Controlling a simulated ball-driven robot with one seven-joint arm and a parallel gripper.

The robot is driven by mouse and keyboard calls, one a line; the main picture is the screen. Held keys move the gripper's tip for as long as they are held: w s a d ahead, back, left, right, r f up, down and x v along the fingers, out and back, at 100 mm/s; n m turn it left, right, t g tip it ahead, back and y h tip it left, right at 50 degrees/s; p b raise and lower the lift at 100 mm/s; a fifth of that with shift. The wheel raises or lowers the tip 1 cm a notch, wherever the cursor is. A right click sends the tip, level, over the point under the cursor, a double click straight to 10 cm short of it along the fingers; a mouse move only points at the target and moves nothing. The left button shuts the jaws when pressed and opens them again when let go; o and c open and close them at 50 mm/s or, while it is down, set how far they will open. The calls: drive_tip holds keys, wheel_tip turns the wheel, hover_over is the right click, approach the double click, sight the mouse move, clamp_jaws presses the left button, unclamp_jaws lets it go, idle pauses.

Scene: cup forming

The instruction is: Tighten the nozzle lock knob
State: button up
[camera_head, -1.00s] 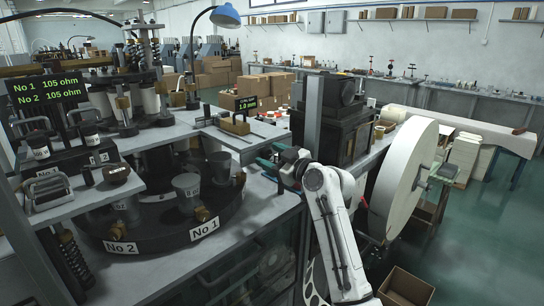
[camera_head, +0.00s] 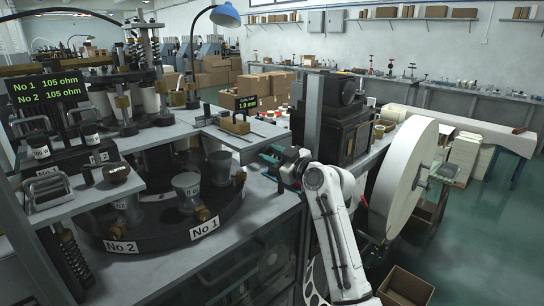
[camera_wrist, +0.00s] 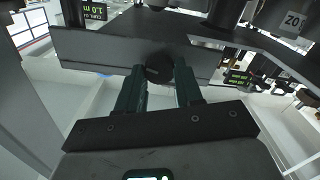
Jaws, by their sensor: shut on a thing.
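My gripper (camera_head: 270,160) is at the right edge of the grey machine table. In the wrist view its two dark green fingers (camera_wrist: 158,88) stand on either side of a dark round knob (camera_wrist: 158,70) and are shut on it. The knob sits at the front edge of a grey plate (camera_wrist: 85,48). In the head view the knob is hidden by my gripper and its turn cannot be read.
A black turntable (camera_head: 165,236) with cups and labels No 1 and No 2 lies left. A black machine block (camera_head: 335,130) stands just behind my gripper. A large white roll (camera_head: 400,180) is at the right. A small display (camera_head: 246,103) reads 1.0 mm.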

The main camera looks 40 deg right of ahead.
drive_tip(key=m, duration=0.4)
drive_tip(key=shift+m, duration=0.4)
drive_tip(key=m+p, duration=0.2)
drive_tip(key=m, duration=0.2)
drive_tip(key=shift+r, duration=0.1)
drive_tip(key=m+p, duration=0.2)
drive_tip(key=m, duration=0.3)
drive_tip(key=shift+d+m+p, duration=0.1)
drive_tip(key=shift+m+p, duration=0.2)
drive_tip(key=shift+m, duration=0.1)
drive_tip(key=m+p, duration=0.2)
drive_tip(key=m, duration=0.2)
drive_tip(key=shift+f+m, duration=0.2)
drive_tip(key=shift+m, duration=0.1)
drive_tip(key=o, duration=1)
drive_tip(key=shift+o, duration=0.2)
drive_tip(key=shift+s, duration=0.1)
drive_tip(key=s+b, duration=0.2)
drive_tip(key=s, duration=0.8)
drive_tip(key=shift+s+d, duration=0.25)
drive_tip(key=shift+s, duration=0.1)
